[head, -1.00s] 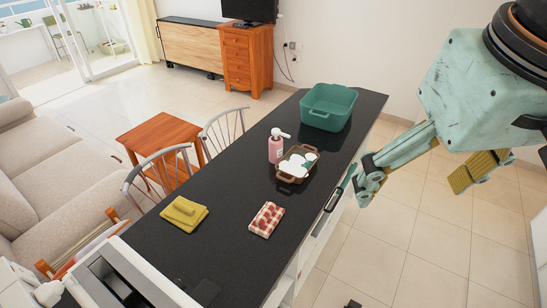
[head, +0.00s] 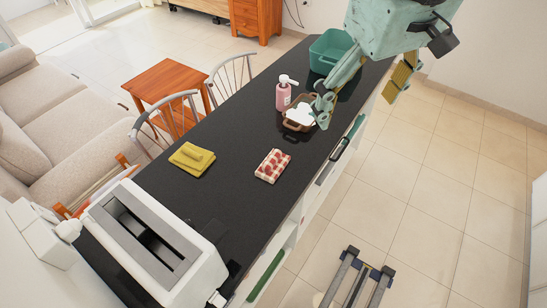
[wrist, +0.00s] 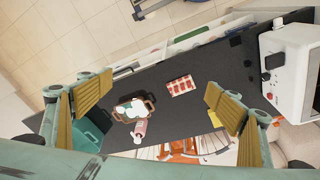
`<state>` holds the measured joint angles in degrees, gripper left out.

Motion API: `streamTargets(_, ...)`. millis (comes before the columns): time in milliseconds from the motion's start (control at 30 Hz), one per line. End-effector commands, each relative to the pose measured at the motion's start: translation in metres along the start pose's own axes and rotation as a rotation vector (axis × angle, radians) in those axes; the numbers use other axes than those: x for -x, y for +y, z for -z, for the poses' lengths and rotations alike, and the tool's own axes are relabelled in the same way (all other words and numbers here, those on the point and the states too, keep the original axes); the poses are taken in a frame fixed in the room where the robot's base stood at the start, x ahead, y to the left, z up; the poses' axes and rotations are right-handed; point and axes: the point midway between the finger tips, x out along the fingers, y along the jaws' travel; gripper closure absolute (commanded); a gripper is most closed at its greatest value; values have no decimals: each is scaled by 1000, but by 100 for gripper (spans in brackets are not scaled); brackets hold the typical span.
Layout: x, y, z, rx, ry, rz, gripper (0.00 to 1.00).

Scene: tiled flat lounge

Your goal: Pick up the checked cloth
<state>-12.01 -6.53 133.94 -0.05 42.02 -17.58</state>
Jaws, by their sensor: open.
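The checked cloth (head: 272,165) is a small folded red-and-white bundle lying flat on the black counter (head: 227,128), near its right edge. In the wrist view the cloth (wrist: 180,86) lies in the gap between my fingers, well below them. My gripper (head: 355,108) is open and empty. It is in the air near the counter's right edge, beyond the cloth, and one finger partly covers the brown basket in the head view. The cloth is fully visible.
A brown basket (head: 290,124) with white items, a pink pump bottle (head: 283,97) and a green tub (head: 318,58) stand beyond the cloth. A folded yellow cloth (head: 184,165) lies to its left. A white toaster (head: 205,255) is at the near end. Counter around the cloth is clear.

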Motion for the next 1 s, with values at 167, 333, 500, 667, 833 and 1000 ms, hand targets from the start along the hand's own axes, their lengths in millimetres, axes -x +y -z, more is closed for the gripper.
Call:
streamTargets(167, -19, -6, 22, 62, -18, 11, 16)
streamTargets(333, -38, -12, 41, 121, -34, 21, 16)
streamTargets(500, -58, -20, 59, 180, -49, 31, 16)
streamTargets(667, -78, -28, 76, 236, -63, 41, 16)
streamTargets(833, -101, -38, 92, 295, -79, 52, 16)
streamTargets(1000, -124, -49, 107, 354, -93, 62, 16)
